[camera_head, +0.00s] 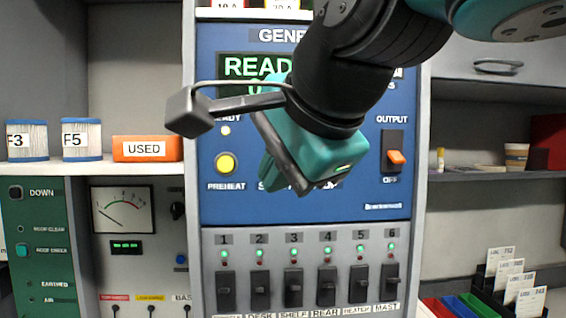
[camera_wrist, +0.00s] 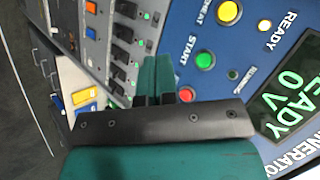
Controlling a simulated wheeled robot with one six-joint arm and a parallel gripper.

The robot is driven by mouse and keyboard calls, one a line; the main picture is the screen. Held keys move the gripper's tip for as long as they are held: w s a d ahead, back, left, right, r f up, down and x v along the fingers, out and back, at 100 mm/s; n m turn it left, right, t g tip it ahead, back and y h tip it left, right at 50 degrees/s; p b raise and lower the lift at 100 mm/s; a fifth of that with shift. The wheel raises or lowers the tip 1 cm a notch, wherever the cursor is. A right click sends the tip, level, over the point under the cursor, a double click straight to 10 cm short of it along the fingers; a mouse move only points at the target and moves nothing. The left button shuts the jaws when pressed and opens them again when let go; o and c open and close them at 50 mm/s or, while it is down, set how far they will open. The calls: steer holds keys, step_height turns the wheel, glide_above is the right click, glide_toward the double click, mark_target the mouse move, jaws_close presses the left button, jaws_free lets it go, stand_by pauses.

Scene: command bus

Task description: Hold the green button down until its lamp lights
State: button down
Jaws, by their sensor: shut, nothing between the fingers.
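The green START button (camera_wrist: 205,60) shows in the wrist view on the blue generator panel, just right of my fingers, with a gap in the picture. A small dark green lamp (camera_wrist: 232,74) beside it looks unlit; its label is hard to read. My gripper (camera_wrist: 157,70) is shut and empty. In the head view my gripper (camera_head: 283,178) is in front of the panel's middle and hides the green button and its lamp. I cannot tell how far the fingertips are from the panel.
A yellow PREHEAT button (camera_head: 225,163) and lit READY lamp (camera_head: 225,131) are left of my gripper. A red button (camera_wrist: 186,94) sits close to the green one. The orange OUTPUT switch (camera_head: 396,157) is at right, marked OFF. Several breaker switches (camera_head: 293,286) line the panel below.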

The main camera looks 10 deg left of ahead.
steer(key=shift+w, duration=0.1)
steer(key=w+a+p, duration=0.2)
steer(key=w, duration=0.6)
steer(key=shift+w+p, duration=0.25)
steer(key=shift+p, duration=0.1)
steer(key=shift+w, duration=0.15)
stand_by(1.8)
steer(key=shift+w+a, duration=0.15)
steer(key=shift+w, duration=0.1)
steer(key=shift+w, duration=0.35)
stand_by(0.6)
stand_by(1.2)
steer(key=shift+s+b, duration=0.3)
steer(key=shift+s, duration=0.5)
